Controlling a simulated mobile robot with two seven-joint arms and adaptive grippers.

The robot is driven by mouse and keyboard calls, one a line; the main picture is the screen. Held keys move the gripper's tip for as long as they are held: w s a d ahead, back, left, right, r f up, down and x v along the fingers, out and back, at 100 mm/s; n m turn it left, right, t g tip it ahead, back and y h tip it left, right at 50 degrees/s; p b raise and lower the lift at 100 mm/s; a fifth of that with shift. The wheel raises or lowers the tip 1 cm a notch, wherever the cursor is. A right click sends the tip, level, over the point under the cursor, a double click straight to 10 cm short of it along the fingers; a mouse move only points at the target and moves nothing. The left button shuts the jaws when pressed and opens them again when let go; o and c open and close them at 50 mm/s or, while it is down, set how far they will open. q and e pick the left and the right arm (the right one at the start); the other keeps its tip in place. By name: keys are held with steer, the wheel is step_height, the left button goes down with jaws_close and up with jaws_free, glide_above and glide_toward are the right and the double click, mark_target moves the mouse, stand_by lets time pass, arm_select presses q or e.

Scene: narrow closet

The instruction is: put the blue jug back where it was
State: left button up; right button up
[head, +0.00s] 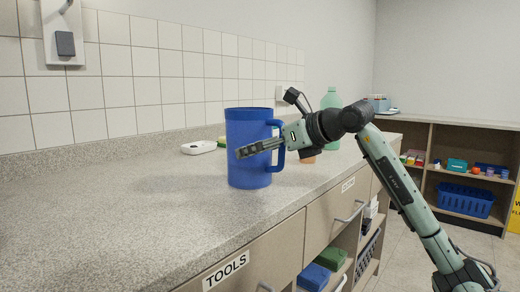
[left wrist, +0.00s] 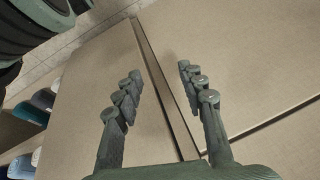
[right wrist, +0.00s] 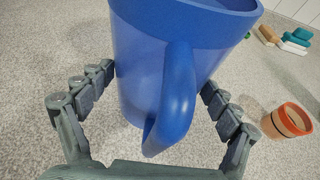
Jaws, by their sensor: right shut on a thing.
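The blue jug (head: 247,160) is upright at the counter, near the middle of the head view, with its handle toward the right. My right gripper (head: 258,147) reaches in from the right and is shut on the jug. In the right wrist view the jug (right wrist: 185,65) sits between the two fingers (right wrist: 158,80), with its handle facing the camera. I cannot tell whether its base touches the counter. My left gripper (left wrist: 160,72) is open and empty, in front of beige panels in the left wrist view; it is not in the head view.
A white object (head: 199,147) lies behind the jug. A green bottle (head: 331,99) and a terracotta pot (right wrist: 290,120) stand to its right. The counter (head: 110,205) left of the jug is clear. Below are drawers, one labelled TOOLS (head: 226,271). Shelves with a blue basket (head: 466,199) stand far right.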

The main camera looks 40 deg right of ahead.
steer(key=o, duration=1.6)
arm_select(q)
steer(key=shift+w+d+r+t, duration=0.1)
steer(key=shift+w+d+t, duration=0.2)
steer(key=shift+w+d, duration=0.3)
arm_select(e)
steer(key=shift+o, duration=0.2)
arm_select(q)
steer(key=shift+a, duration=0.1)
